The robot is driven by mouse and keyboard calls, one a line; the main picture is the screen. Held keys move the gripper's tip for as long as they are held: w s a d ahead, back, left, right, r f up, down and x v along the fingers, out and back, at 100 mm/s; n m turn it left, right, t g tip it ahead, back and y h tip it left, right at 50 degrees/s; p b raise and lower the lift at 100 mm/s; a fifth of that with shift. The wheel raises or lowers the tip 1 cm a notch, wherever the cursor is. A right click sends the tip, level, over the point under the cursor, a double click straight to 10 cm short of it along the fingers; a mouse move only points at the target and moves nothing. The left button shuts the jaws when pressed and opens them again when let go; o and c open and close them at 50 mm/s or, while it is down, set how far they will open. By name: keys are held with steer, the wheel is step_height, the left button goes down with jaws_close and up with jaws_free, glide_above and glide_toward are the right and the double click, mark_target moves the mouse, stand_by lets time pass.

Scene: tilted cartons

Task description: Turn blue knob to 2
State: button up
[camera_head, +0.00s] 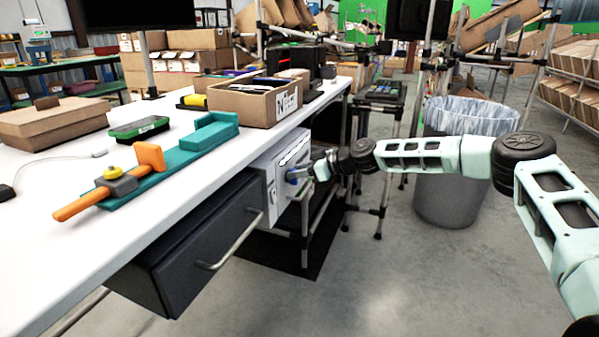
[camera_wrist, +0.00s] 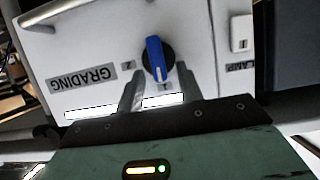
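The blue knob (camera_wrist: 154,55) sits on a black round base on the white panel marked GRADING (camera_wrist: 80,78), which appears upside down in the wrist view. The knob's white mark points down the picture, towards the label 1. The label 2 (camera_wrist: 127,65) is to the knob's left. My gripper (camera_wrist: 159,72) is open, with one finger on each side of the knob's lower end. I cannot tell whether either finger touches it. In the head view, my gripper (camera_head: 312,171) is at the front of the white box (camera_head: 271,178), with the blue knob (camera_head: 292,174) just before it.
A switch marked LAMP (camera_wrist: 240,32) is right of the knob in the wrist view. A dark drawer with a handle (camera_head: 230,245) is beside the white box, under the table (camera_head: 200,165). A bin (camera_head: 447,185) stands behind my arm. The floor in front is clear.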

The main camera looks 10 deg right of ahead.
jaws_close()
steer(key=m, duration=0.1)
steer(key=m+g+y+b, duration=0.1)
steer(key=w+m+b, duration=0.1)
steer(key=shift+d+f+g+y, duration=0.25)
steer(key=shift+d+g+y, duration=0.05)
steer(key=shift+d+g, duration=0.1)
steer(key=m, duration=0.1)
steer(key=m+g+y+b, duration=0.1)
steer(key=m, duration=0.1)
steer(key=shift+w+d+f+m+y, duration=0.15)
steer(key=shift+w+f+m+y, duration=0.15)
steer(key=m+y+b, duration=0.1)
steer(key=f+m+g+b, duration=0.1)
steer(key=m, duration=0.1)
steer(key=shift+w+d+m+y, duration=0.15)
steer(key=shift+m+y, duration=0.15)
steer(key=shift+y, duration=0.1)
steer(key=shift+f+m+y+b, duration=0.2)
steer(key=shift+m+y+b, duration=0.2)
steer(key=shift+m, duration=0.4)
steer(key=shift+f+m+y+b, duration=0.15)
steer(key=shift+m+y+b, duration=0.25)
steer(key=shift+m, duration=0.4)
